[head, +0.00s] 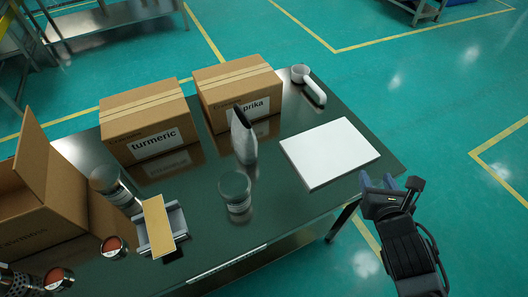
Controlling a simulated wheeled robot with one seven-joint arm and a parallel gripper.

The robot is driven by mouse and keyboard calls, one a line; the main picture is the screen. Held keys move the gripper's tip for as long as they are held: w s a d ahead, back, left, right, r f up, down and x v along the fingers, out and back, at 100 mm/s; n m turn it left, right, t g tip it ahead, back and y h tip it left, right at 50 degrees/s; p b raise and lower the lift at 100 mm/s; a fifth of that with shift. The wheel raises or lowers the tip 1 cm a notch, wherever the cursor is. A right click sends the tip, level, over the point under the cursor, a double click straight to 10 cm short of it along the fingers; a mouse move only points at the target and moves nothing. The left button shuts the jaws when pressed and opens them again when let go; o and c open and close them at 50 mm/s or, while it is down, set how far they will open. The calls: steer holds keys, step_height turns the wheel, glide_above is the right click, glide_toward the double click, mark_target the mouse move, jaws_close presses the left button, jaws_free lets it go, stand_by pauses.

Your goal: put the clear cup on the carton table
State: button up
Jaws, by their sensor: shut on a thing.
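The carton table (290,205) is a dark, shiny table with cardboard boxes on it. My gripper (378,180) is at the lower right, just beyond the table's right edge. Its blue fingertips stand a little apart, shut on what appears to be the clear cup. The cup's outline can hardly be made out between them, and its height against the tabletop cannot be told.
A white board (328,152) lies nearest my gripper. The turmeric carton (148,120), paprika carton (235,90) and an open carton (40,190) fill the back and left.

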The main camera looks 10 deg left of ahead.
steer(key=shift+n+y, duration=0.4)
steer(key=shift+y, duration=0.2)
steer(key=a+b, duration=0.1)
steer(key=a, duration=0.1)
steer(key=s+a+b, duration=0.1)
steer(key=a, duration=0.2)
steer(key=shift+f, duration=0.1)
steer(key=a+r+n+y+b, duration=0.1)
steer(key=a+r+n+y, duration=0.1)
steer(key=a+r, duration=0.3)
steer(key=b, duration=0.2)
glide_above(282, 185)
steer(key=f, duration=0.7)
steer(key=shift+d+f, duration=0.25)
steer(key=shift+d, duration=0.1)
steer(key=shift+a+f, duration=0.3)
steer(key=shift+a, duration=0.05)
steer(key=shift+f+b, duration=0.4)
steer(key=shift+f, duration=1.5)
steer(key=shift+f, duration=0.1)
steer(key=o, duration=1)
steer(key=shift+o, duration=0.2)
